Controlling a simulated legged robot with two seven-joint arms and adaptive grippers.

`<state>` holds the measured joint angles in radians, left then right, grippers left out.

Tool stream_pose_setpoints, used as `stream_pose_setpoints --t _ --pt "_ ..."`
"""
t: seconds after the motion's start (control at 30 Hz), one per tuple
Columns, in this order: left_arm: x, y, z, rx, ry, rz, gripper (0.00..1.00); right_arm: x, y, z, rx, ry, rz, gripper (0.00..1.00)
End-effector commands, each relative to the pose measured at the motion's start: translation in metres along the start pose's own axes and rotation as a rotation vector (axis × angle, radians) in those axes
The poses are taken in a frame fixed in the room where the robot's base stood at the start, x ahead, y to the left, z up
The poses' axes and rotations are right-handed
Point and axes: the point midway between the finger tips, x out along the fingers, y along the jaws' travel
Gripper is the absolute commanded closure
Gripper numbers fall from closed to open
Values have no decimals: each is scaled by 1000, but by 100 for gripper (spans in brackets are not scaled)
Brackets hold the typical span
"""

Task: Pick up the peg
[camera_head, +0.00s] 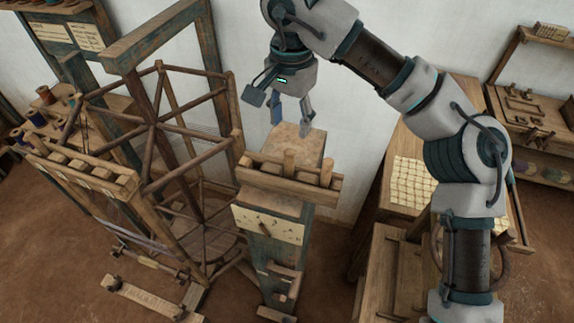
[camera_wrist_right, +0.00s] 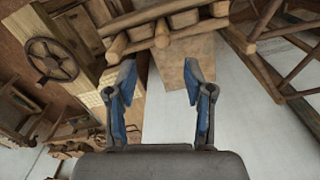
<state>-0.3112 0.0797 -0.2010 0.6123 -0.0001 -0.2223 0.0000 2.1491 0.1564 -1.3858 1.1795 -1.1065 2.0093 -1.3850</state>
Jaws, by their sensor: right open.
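Wooden pegs stand upright in a slotted bar at the top of a narrow stand (camera_head: 270,235) in the middle of the head view. The middle peg (camera_head: 289,162) and the right peg (camera_head: 326,172) show clearly. I cannot tell which one the task means. My right gripper (camera_head: 292,122) is open and empty, pointing down above the flat top of the stand, behind the pegs. In the right wrist view, its blue fingers (camera_wrist_right: 160,80) are apart, with the stand top between them and a peg (camera_wrist_right: 162,34) just beyond. My left gripper is not in view.
A large spoked wooden reel (camera_head: 152,125) stands left of the stand. A table with a pale gridded sheet (camera_head: 413,182) stands on the right, behind my right arm. Spools (camera_head: 46,95) sit on a bench at far left. Brown floor lies open in front.

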Motion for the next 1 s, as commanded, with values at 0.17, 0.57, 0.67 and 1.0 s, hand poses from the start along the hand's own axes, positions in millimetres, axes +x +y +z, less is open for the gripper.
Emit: stream_pose_setpoints --t 0.17,0.57,0.67,1.0 --pt "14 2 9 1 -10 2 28 49 -2 -4 -2 -8 4 48" --pt "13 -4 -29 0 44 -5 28 90 -2 2 1 -1 3 48" --pt "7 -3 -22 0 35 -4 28 105 -3 4 0 -3 4 48" --pt "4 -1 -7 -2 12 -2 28 133 -4 5 2 -2 -1 48"
